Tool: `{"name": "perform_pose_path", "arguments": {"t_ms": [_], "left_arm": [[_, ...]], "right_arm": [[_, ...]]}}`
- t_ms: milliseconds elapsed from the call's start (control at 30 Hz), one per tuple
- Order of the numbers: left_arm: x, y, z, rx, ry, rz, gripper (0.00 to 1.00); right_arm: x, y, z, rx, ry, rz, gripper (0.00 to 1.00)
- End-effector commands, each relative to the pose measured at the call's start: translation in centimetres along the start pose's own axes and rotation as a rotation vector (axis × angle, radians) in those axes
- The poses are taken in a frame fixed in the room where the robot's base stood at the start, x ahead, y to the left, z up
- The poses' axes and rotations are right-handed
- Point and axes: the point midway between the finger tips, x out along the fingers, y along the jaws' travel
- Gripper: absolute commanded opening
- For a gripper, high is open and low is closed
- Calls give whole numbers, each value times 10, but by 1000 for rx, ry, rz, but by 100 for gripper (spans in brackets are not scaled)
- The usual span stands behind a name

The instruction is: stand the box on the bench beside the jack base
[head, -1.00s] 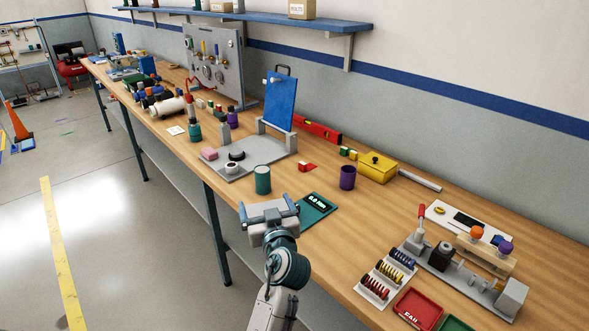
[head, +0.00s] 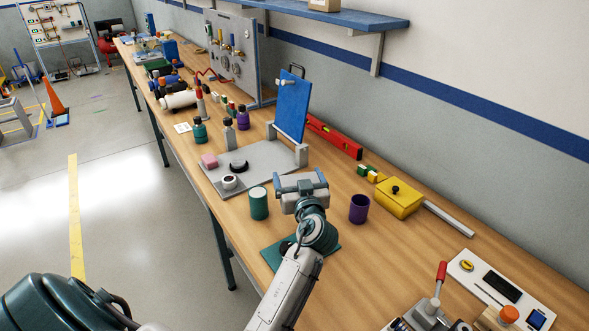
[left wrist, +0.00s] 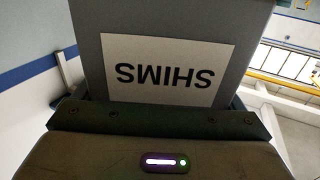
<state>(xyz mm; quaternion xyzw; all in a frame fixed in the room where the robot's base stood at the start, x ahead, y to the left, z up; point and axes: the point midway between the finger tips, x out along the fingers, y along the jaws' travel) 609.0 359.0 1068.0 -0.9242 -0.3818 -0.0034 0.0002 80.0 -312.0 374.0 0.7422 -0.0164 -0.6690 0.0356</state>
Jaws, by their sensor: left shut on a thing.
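The box (left wrist: 180,28) is dark grey with a white label reading "SHIMS", upside down in the left wrist view. My left gripper (left wrist: 160,115) is shut on it. In the head view my left gripper (head: 301,183) is over the bench (head: 345,285), right of a green cylinder (head: 258,203); I cannot make out the box there. I cannot tell surely which thing is the jack base. A grey base plate (head: 208,180) with two uprights and a blue panel stands beyond the gripper. A fixture with a red lever (head: 438,290) is at lower right. My right gripper is not in view.
A purple cup (head: 359,208) and a yellow lidded box (head: 398,198) stand right of my gripper. A teal display mat (head: 275,252) lies partly under my arm. A red level (head: 334,136) lies along the wall. Bare wood shows between the purple cup and the red-lever fixture.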

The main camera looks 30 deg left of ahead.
Motion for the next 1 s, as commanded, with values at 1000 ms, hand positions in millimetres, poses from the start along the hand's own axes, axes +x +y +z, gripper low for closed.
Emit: {"name": "perform_pose_path", "arguments": {"t_ms": [1000], "left_arm": [[118, 5, 45, -2, 1, 0, 58]], "right_arm": [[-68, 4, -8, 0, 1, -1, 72]]}}
